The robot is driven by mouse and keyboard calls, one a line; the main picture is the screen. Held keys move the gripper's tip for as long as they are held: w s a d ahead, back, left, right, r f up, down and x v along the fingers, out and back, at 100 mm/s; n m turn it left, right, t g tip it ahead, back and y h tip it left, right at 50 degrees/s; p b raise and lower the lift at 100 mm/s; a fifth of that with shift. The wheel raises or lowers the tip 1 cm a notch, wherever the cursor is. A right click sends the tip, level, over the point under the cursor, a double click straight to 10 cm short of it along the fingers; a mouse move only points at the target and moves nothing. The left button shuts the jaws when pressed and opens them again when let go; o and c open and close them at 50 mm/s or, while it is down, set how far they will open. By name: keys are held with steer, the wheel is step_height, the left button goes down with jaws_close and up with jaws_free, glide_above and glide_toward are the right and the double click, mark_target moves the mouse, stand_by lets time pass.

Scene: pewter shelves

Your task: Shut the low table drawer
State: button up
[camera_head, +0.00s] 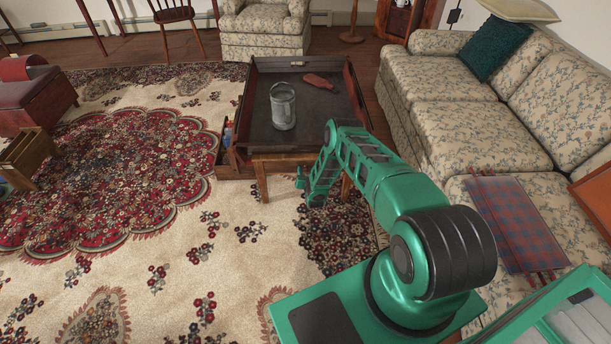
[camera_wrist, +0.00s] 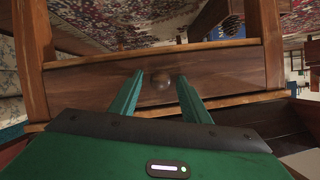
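The low table (camera_head: 262,83) stands in the middle of the head view with a dark, raised-rim top. In the head view my gripper (camera_head: 302,181) is low at the table's near side. A brown box-like part (camera_head: 226,160) with small coloured things juts out at the table's left.
A grey pitcher (camera_head: 283,106) and a red bottle (camera_head: 320,81) are on the tabletop. A floral sofa (camera_head: 466,112) flanks the right side, an armchair (camera_head: 263,30) stands behind. Patterned rug (camera_head: 157,250) lies open at front left.

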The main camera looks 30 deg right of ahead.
steer(key=shift+s+a, duration=0.15)
steer(key=v, duration=1)
steer(key=shift+s, duration=0.25)
stand_by(0.4)
